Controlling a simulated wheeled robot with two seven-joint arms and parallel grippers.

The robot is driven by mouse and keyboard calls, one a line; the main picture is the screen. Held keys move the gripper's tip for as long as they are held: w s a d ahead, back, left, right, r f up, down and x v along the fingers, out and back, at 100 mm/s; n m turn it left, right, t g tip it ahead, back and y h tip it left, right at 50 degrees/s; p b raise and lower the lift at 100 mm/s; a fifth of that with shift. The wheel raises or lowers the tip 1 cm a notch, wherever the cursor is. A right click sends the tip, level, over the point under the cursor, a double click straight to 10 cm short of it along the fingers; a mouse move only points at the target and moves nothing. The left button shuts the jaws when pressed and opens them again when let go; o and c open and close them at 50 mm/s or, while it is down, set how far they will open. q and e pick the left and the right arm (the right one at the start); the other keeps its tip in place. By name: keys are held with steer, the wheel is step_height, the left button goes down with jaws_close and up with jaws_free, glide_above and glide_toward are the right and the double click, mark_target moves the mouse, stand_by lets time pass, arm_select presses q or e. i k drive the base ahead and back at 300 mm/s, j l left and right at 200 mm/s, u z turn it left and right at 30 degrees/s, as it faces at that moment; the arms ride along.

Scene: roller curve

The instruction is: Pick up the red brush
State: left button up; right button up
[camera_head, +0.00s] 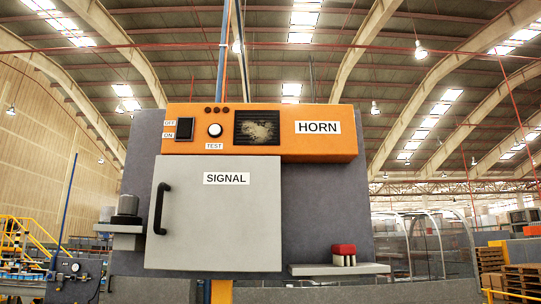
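The red brush (344,249) stands on a small light grey shelf (310,270) at the lower right of the panel. It has a red block on top and pale bristles or legs below, resting on the shelf. Neither of my grippers shows in the head view.
A grey cabinet door marked SIGNAL (225,225) with a black handle (159,208) is shut. Above it is an orange HORN box (275,145) with a switch (185,128) and a TEST button (215,130). A dark cylinder (127,206) stands on a left bracket (120,229).

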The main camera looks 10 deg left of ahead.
mark_target(344, 255)
steer(key=i+j+z, duration=0.2)
steer(key=i, duration=0.35)
steer(key=i+j+z, duration=0.25)
steer(key=i, duration=0.25)
steer(key=i+j+z, duration=0.2)
steer(key=i+j, duration=0.2)
steer(key=i, duration=0.1)
